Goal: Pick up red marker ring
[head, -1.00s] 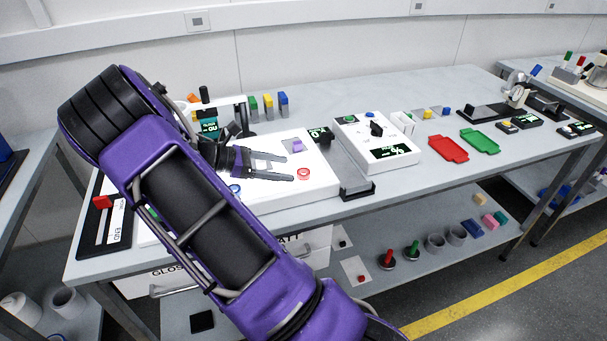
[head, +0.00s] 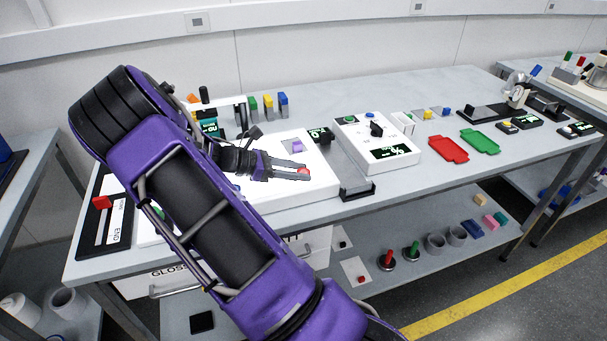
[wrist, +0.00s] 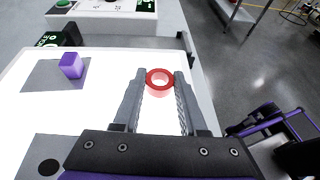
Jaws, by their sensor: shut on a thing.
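The red marker ring (wrist: 160,78) sits between my fingertips in the wrist view, over the bright white lit panel (wrist: 110,110). My gripper (wrist: 160,86) is shut on it, one finger at each side. In the head view, my gripper (head: 303,173) reaches right across the lit panel (head: 322,187), and the ring (head: 303,170) shows as a small red patch between the fingertips. I cannot tell whether the ring still touches the panel.
A purple block (wrist: 72,65) stands on a grey patch left of my gripper. A white control box (head: 392,152) is at the right, with a red tray (head: 448,149) and a green tray (head: 480,141) beyond it. Several coloured blocks stand behind.

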